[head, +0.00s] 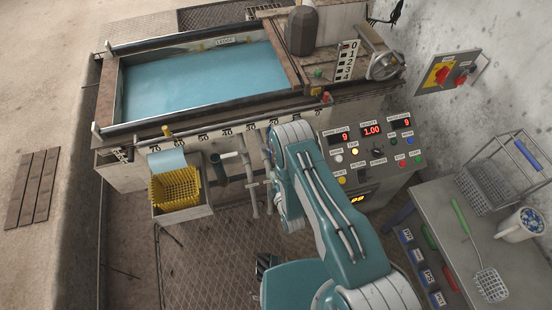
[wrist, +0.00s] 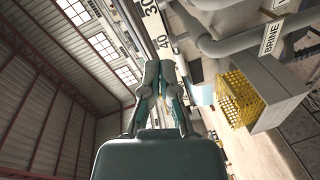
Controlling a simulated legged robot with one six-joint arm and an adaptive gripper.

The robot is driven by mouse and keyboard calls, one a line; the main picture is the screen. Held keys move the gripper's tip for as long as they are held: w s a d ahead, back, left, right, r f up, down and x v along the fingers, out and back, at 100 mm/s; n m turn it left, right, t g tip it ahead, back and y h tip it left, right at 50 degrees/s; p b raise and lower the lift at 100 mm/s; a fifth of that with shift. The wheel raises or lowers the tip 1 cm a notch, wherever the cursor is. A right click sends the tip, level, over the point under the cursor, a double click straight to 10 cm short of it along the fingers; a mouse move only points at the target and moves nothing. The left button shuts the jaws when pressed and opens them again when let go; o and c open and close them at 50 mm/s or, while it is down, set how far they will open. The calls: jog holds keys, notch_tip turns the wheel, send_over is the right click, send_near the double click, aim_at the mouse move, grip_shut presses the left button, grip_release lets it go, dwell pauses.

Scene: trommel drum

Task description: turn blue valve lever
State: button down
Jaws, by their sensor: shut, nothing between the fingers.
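I cannot make out a blue valve lever in either view. In the head view, pale pipes (head: 252,188) run down the front of the tank (head: 110,85), and my arm covers the area just right of them. My gripper (wrist: 160,66) shows in the wrist view with its two teal fingers together and nothing between them. It points up toward the numbered scale strip (wrist: 157,28). Grey pipes (wrist: 240,42) are to the right of the fingers, apart from them in the picture. In the head view the gripper is not clearly visible behind my arm.
A yellow basket (head: 176,187) sits in a box at the tank's front; it also shows in the wrist view (wrist: 239,98) near a BRINE sign (wrist: 271,37). A control panel (head: 372,145) and a side table (head: 465,230) with tools stand to the right. Open floor (head: 200,265) lies in front.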

jog(key=s+d+h, duration=0.1)
jog(key=s+h, duration=0.1)
jog(key=s, duration=0.2)
jog(key=d+x, duration=0.3)
jog(key=x, duration=1)
jog(key=shift+w+n+t, duration=0.3)
jog(key=shift+d+f, duration=0.15)
jog(key=shift+w+d, duration=0.95)
jog(key=shift+w, duration=0.2)
